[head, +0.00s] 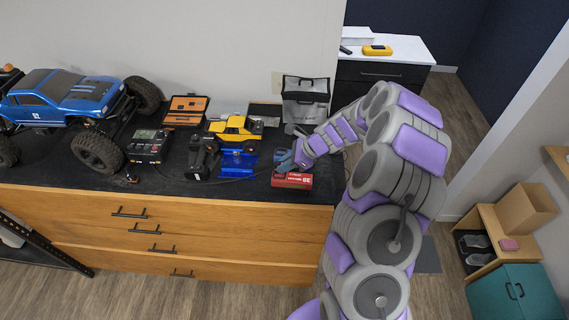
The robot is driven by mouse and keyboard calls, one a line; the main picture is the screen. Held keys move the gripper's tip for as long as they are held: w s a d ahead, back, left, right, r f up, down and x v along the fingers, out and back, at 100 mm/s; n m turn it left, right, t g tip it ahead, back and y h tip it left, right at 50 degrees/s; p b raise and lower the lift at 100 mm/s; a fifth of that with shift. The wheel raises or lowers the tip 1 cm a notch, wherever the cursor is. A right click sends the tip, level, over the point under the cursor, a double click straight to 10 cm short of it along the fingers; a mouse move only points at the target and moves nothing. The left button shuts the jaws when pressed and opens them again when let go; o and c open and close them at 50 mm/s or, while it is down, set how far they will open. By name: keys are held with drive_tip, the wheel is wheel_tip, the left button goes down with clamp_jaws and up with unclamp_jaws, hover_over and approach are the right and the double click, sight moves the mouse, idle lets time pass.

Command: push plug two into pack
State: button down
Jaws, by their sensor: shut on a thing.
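A red battery pack (292,181) with pale lettering lies near the front right of the black bench top. My gripper (285,163) is at the pack's upper left edge, low over the bench. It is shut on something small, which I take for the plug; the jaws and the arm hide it. I cannot tell whether the plug touches the pack's socket.
A blue stand (238,162) and a yellow toy truck (236,130) are left of my gripper. A black charger (149,146) and a large blue crawler (62,95) stand farther left. A grey bag (305,101) is behind. The bench's front edge is close below the pack.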

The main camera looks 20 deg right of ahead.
drive_tip(key=shift+d+f, duration=0.4)
drive_tip(key=shift+d, duration=0.05)
drive_tip(key=shift+a+f, duration=0.3)
drive_tip(key=shift+r, duration=0.2)
drive_tip(key=shift+d+r+p, duration=0.15)
drive_tip(key=shift+r+p, duration=0.15)
drive_tip(key=shift+p, duration=0.15)
drive_tip(key=shift+a, duration=0.3)
idle(0.5)
drive_tip(key=shift+p, duration=0.8)
idle(0.6)
drive_tip(key=shift+f, duration=0.85)
